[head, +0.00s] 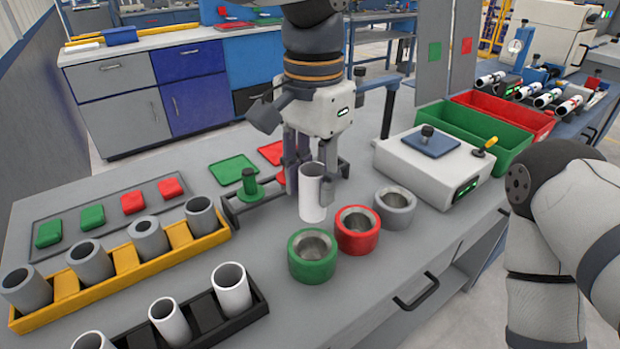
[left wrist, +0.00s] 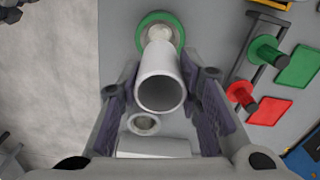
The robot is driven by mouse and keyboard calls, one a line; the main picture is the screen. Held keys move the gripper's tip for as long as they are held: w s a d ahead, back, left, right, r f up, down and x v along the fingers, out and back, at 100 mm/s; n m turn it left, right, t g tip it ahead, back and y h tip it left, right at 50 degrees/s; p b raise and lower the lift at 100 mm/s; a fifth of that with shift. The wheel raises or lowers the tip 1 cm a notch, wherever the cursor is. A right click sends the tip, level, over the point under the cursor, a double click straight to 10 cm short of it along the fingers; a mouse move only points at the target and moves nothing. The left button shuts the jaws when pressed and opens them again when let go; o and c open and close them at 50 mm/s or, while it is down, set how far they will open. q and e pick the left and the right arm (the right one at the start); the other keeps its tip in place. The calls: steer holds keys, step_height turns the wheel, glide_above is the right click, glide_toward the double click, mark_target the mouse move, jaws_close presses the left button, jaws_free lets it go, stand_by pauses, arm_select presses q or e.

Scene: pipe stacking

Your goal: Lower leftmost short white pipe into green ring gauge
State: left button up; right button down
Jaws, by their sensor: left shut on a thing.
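My left gripper (head: 309,186) is shut on a short white pipe (head: 313,192), upright and hollow, held above the table. The green ring gauge (head: 312,268) stands on the table just in front of the pipe's lower end in the head view. In the left wrist view the pipe (left wrist: 160,75) is between the two fingers (left wrist: 160,92), and its far end overlaps the green ring (left wrist: 148,22). A gap between pipe and ring cannot be judged there. My right gripper is out of view; only my right arm shows.
A red ring (head: 358,240) and a grey ring (head: 394,219) stand close beside the green one. A black rack (head: 205,312) holds white pipes; a yellow rack (head: 211,243) holds grey pipes. A green spool-like gauge (head: 250,185) stands behind left. A white device (head: 420,168) is at right.

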mark_target(312, 219)
arm_select(q)
steer(key=shift+f+b, duration=0.45)
steer(key=shift+f, duration=3.25)
steer(key=shift+f, duration=0.6)
steer(key=o, duration=1.1)
step_height(312, 219, up, 12)
steer(key=shift+r, duration=0.1)
